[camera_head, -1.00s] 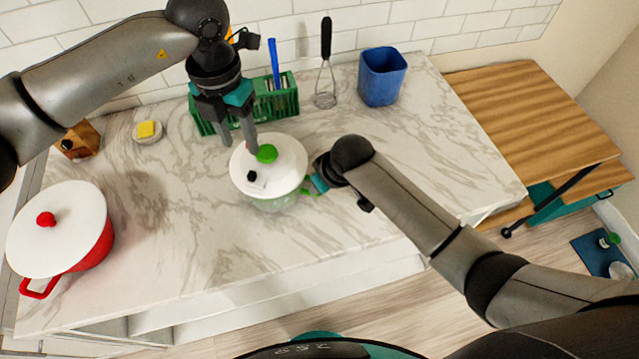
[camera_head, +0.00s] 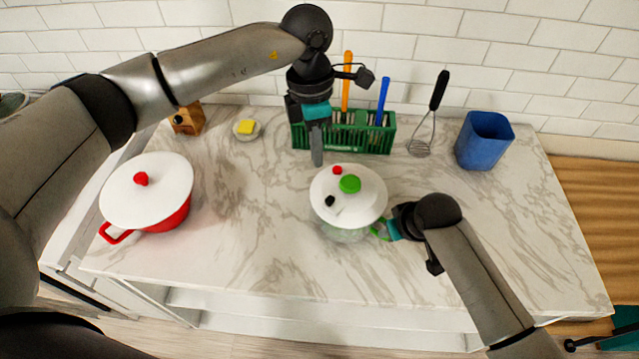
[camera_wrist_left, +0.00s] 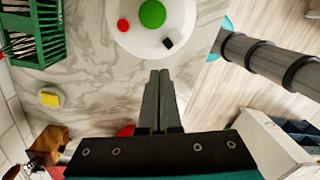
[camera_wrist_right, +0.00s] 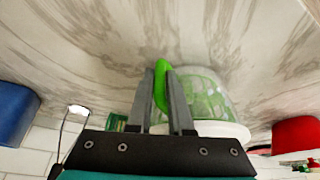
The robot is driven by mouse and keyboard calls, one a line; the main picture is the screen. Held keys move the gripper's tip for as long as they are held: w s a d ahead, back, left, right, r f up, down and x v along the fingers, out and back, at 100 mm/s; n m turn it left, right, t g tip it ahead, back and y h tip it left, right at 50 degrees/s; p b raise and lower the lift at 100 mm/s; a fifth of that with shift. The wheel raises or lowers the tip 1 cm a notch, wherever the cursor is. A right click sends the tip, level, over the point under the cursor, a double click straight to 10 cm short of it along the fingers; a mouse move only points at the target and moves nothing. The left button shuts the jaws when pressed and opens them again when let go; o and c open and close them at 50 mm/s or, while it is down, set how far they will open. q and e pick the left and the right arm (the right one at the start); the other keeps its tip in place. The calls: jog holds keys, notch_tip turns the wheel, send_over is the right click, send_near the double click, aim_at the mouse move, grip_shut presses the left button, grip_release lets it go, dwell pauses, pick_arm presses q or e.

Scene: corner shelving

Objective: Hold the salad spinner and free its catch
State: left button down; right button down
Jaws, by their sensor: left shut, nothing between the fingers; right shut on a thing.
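The salad spinner (camera_head: 345,233) stands upright on the marble counter, with a clear bowl and a white lid (camera_head: 362,206). The lid bears a green knob (camera_head: 350,184), a small red button (camera_head: 337,170) and a small black piece (camera_head: 330,201); which is the catch I cannot tell. My right gripper (camera_head: 384,231) is shut on the spinner's green handle (camera_wrist_right: 161,84) at the bowl's right side. My left gripper (camera_head: 317,163) is shut and empty, pointing down just behind the lid and apart from it. In the left wrist view its closed fingers (camera_wrist_left: 161,75) lie beside the lid.
A green rack (camera_head: 345,136) with utensils stands behind my left gripper. A whisk (camera_head: 420,146) and a blue container (camera_head: 484,140) are at the back right. A red pot (camera_head: 150,195) with a white lid is at the left. A sponge (camera_head: 246,126) lies on a dish. The front counter is clear.

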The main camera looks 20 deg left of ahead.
aim_at(330, 200)
pick_arm(q)
jog(key=a+m, duration=0.1)
jog(key=m, duration=0.2)
jog(key=w+a+m+h, duration=0.1)
jog(key=a+m, duration=0.1)
jog(key=m, duration=0.2)
jog(key=w+a+m, duration=0.1)
jog(key=a+m, duration=0.1)
jog(key=m, duration=0.2)
jog(key=shift+w+a+r+g+h, duration=0.2)
jog(key=shift+g+h, duration=0.1)
jog(key=shift+h, duration=0.1)
jog(key=shift+f, duration=0.1)
jog(key=d+f, duration=0.1)
jog(key=f, duration=0.2)
jog(key=s+d+f, duration=0.1)
jog(key=d+f, duration=0.1)
jog(key=f, duration=0.1)
jog(key=s+d+f, duration=0.1)
jog(key=d+f, duration=0.1)
jog(key=f, duration=0.1)
jog(key=shift+s+d+f, duration=0.1)
jog(key=shift+s+f, duration=0.1)
jog(key=shift+f, duration=0.15)
jog(key=shift+s+d, duration=0.2)
jog(key=shift+d, duration=0.2)
